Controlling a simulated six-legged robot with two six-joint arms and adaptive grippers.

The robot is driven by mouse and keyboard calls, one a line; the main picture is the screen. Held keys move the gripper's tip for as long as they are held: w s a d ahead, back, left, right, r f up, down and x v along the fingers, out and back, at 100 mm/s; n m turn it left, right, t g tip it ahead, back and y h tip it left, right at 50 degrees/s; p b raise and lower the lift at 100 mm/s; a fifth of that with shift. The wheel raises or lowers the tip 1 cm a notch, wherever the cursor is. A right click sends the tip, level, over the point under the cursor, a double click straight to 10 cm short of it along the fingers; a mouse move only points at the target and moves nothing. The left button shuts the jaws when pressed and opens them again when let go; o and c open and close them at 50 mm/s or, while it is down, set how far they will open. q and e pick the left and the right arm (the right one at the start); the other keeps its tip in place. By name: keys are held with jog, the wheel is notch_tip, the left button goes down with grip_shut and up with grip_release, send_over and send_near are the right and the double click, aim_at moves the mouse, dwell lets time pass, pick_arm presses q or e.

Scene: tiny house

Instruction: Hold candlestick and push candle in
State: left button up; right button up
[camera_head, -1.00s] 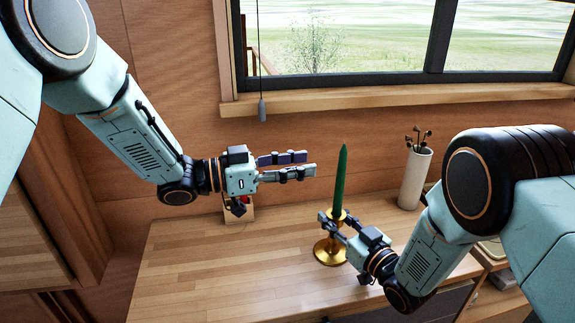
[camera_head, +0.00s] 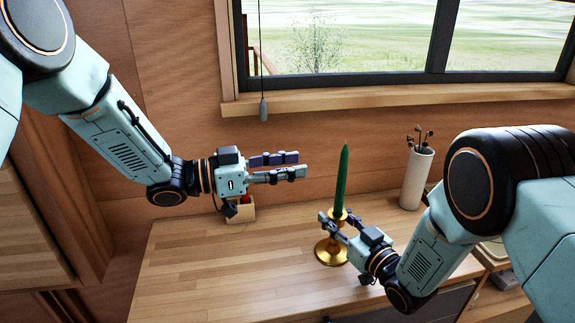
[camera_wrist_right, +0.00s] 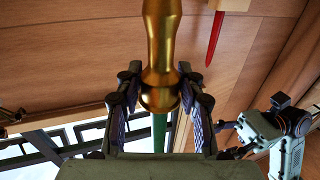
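A green tapered candle (camera_head: 341,180) stands nearly upright with its lower end at the cup of a brass candlestick (camera_head: 330,251). How deep it sits is hidden. The candlestick stands on the wooden counter. My right gripper (camera_head: 336,219) has its fingers on both sides of the candlestick's upper part. The right wrist view shows the brass cup (camera_wrist_right: 160,92) between the fingertips, apparently touching them, with part of the green candle (camera_wrist_right: 160,130) below it in the picture. My left gripper (camera_head: 277,167) is open and empty, in the air left of the candle.
The wooden counter (camera_head: 220,275) is clear at left and centre. A small wooden block (camera_head: 240,214) with a red item stands behind my left gripper. A white vase (camera_head: 416,178) with dark stems stands at the back right. A window with a hanging cord is behind.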

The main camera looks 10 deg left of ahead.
jog(key=o, duration=0.3)
jog(key=shift+o, duration=0.2)
